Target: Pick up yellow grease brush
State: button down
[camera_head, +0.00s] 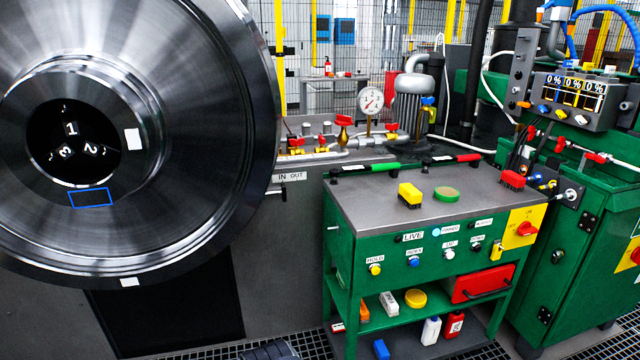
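A yellow block-shaped brush (410,193) lies on the grey top of the green cart (352,200), left of the middle. I take it to be the grease brush; its bristles are too small to make out clearly. Nothing touches it from above.
Green-handled (372,168) and red-handled (455,160) tools lie along the back edge. A large steel wheel (215,130) fills the left.

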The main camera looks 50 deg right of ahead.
aim_at(408, 195)
jog(key=z, duration=2.05)
